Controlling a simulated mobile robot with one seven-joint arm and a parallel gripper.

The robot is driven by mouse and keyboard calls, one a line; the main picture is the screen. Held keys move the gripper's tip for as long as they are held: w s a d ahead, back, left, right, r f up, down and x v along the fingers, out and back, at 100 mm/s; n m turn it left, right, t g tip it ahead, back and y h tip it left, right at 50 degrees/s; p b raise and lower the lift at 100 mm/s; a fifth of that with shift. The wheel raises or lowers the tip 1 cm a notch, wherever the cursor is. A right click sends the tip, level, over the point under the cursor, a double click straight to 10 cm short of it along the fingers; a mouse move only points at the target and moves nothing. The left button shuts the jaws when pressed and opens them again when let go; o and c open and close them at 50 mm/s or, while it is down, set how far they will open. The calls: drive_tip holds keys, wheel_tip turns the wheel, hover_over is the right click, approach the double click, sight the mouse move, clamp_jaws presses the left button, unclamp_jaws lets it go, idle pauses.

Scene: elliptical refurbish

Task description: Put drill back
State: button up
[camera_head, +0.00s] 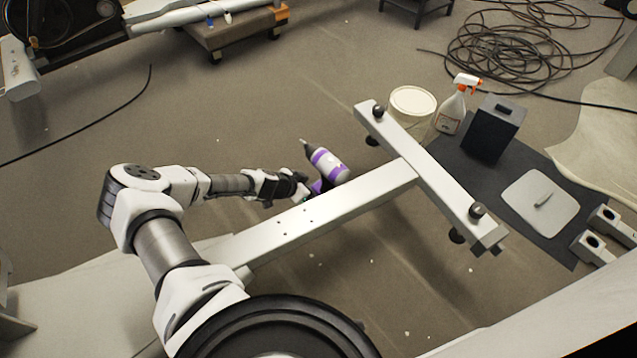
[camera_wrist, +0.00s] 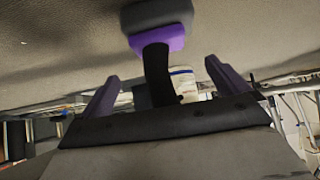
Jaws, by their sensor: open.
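The drill (camera_head: 328,165) is white and purple with a dark tip. In the head view it is beside the long white beam, its tip pointing up and left. My gripper (camera_head: 306,189) is at the drill's lower side, close to its handle. In the wrist view my gripper (camera_wrist: 162,72) has its two purple fingers spread apart. The drill's black handle (camera_wrist: 157,75) stands between them, with visible gaps on both sides. A purple and dark grey end of the drill (camera_wrist: 158,32) is at the top. Whether anything supports the drill from below is hidden.
The white T-shaped beam (camera_head: 330,205) passes close to my gripper. A dark mat (camera_head: 540,230) at right carries a black box (camera_head: 495,128), a grey-white plate (camera_head: 541,203) and a spray bottle (camera_head: 452,108). A white bucket (camera_head: 411,103) and coiled cables (camera_head: 510,55) lie beyond.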

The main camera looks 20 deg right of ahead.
drive_tip(key=p+v, duration=0.1)
drive_tip(key=v, duration=0.4)
idle(0.5)
